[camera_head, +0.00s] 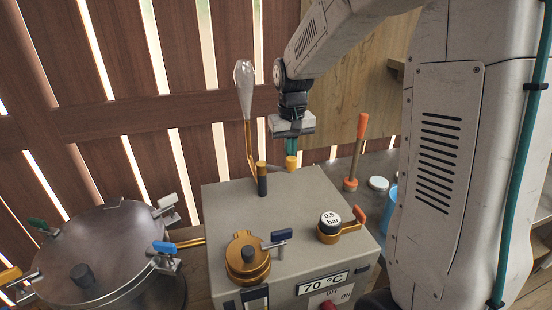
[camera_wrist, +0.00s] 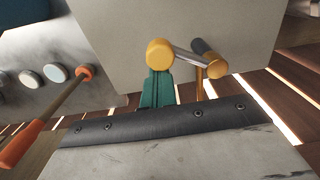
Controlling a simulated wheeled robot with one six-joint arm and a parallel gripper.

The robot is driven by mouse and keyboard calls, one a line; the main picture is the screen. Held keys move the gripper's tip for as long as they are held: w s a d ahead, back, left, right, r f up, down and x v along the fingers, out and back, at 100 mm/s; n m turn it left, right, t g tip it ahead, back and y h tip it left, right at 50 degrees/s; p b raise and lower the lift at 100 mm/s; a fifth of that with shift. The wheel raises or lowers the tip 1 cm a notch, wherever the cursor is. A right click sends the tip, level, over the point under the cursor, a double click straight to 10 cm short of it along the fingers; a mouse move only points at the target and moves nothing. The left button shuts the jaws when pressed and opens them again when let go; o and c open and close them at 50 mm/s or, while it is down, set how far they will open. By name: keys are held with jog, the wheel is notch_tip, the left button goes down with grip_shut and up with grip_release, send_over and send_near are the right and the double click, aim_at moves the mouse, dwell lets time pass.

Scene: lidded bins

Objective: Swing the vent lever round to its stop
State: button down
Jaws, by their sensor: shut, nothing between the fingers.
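The vent lever appears to be the grey arm with a yellow knob (camera_wrist: 159,54) beside a black post with a gold top (camera_wrist: 215,66) in the wrist view. In the head view the yellow knob (camera_head: 291,163) is at the back edge of the grey box (camera_head: 225,203), right of the black-and-gold post (camera_head: 262,180). My gripper (camera_head: 291,150) points down just above the knob, its teal fingers shut and empty. In the wrist view the fingertips (camera_wrist: 157,80) meet the knob's lower edge in the picture. I cannot tell whether they touch it.
A thin gold pipe (camera_head: 248,145) with a pale plume-like shape (camera_head: 244,88) rises left of my gripper. The box also carries a gold cap (camera_head: 246,262) and a 0.5 bar dial (camera_head: 330,220). An orange-handled lever (camera_head: 361,128) stands right; a lidded pot (camera_head: 105,250) stands left.

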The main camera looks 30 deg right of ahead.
jog(key=shift+s+a, duration=0.2)
jog(key=shift+s, duration=0.1)
jog(key=shift+w+d, duration=0.1)
notch_tip(320, 180, up, 7)
jog(key=w, duration=0.1)
jog(key=shift+d, duration=0.3)
dwell(0.8)
dwell(0.4)
